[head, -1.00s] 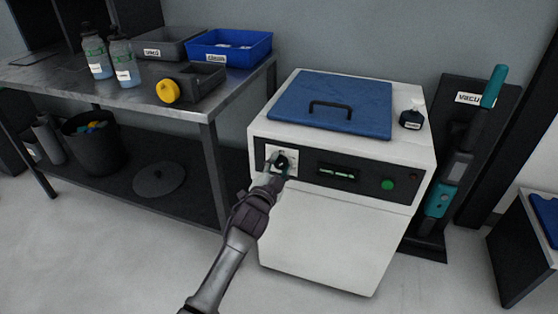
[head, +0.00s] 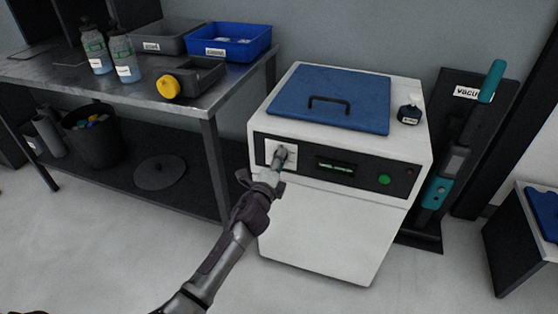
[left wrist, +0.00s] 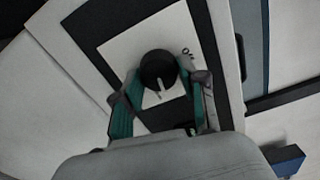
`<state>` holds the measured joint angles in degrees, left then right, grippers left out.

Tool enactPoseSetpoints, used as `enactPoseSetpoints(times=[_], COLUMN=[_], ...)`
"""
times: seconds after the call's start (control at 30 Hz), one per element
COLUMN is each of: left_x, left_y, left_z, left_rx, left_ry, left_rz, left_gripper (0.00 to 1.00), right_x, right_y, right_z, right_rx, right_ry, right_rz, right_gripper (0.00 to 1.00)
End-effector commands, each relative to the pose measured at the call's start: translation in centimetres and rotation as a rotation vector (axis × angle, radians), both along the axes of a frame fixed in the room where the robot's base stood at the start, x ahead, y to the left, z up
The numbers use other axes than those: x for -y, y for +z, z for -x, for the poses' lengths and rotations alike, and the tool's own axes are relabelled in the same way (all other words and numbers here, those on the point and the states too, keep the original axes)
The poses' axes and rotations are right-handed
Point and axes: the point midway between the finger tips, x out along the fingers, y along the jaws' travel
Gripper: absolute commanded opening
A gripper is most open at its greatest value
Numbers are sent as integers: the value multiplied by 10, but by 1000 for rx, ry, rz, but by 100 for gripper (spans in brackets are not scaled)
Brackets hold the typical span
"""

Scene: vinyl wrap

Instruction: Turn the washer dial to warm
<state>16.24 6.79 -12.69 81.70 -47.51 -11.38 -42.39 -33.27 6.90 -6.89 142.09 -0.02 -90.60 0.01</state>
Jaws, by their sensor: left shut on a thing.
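The washer (head: 335,205) is a white box with a blue lid and a black front panel. Its dial (left wrist: 157,68) is a round black knob with a pale pointer mark, on a white square plate (left wrist: 118,48). The plate also shows at the panel's left end in the head view, where the gripper mostly hides the knob. My left gripper (head: 280,157) reaches the dial from the front. In the left wrist view, its teal-lined fingers are on either side of the knob, shut on it. My right gripper is not in view.
A green button (head: 384,179) and a small display (head: 336,167) are on the panel. A metal table (head: 130,95) with bins and bottles stands left. A vacuum (head: 462,150) stands right. The floor in front is clear.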

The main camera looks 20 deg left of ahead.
Motion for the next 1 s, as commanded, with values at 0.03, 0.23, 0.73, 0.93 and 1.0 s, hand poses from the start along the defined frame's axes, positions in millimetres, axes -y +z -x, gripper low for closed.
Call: enactPoseSetpoints(times=[0.03, 0.23, 0.73, 0.93, 1.0], left_x=[0, 0, 0, 0, 0], left_y=[0, 0, -1, -1, -1], left_z=[0, 0, 0, 0, 0], left_rx=[2, 7, 13, 13, 13], left_ry=[-1, -1, -1, -2, -2], left_rz=[-41, -188, -356, -362, -361], left_gripper=[7, 7, 7, 7, 7], right_x=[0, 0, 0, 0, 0], right_y=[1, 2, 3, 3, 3], right_z=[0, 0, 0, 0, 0], right_rx=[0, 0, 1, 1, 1], right_ry=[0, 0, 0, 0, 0], right_rz=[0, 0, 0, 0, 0], right_gripper=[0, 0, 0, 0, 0])
